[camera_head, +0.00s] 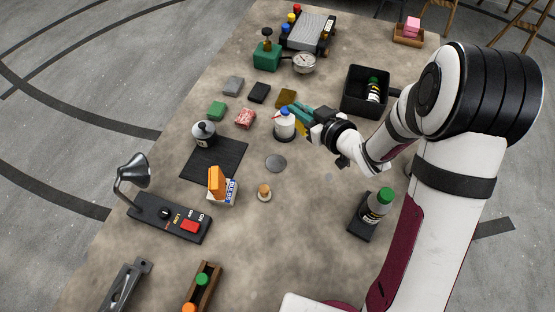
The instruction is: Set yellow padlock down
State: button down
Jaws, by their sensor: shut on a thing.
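My gripper (302,116) reaches in from the right over the middle of the table. Its teal fingers are shut on a small yellow thing, the yellow padlock (299,129), mostly hidden by the fingers. The padlock shows just right of a white container (284,129) with a blue and red top. I cannot tell whether the padlock touches the container or the table.
Several small blocks, including a green one (217,110), lie left of the gripper. A black bin (347,103) with a bottle inside stands to the right. A grey disc (276,163) lies in front. The table (310,210) is clear at front centre.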

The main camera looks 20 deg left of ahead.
jog(key=s+a+f+n+g+y, duration=0.1)
jog(key=s+a+n+g+y, duration=0.15)
jog(key=s+a, duration=0.25)
jog(key=shift+n+g+h, duration=0.35)
jog(key=shift+g+h, duration=0.1)
jog(key=f, duration=0.9)
jog(key=shift+s+a+f, duration=0.1)
jog(key=shift+s+f, duration=0.15)
jog(key=c, duration=1)
grip_release()
jog(key=shift+f, duration=0.1)
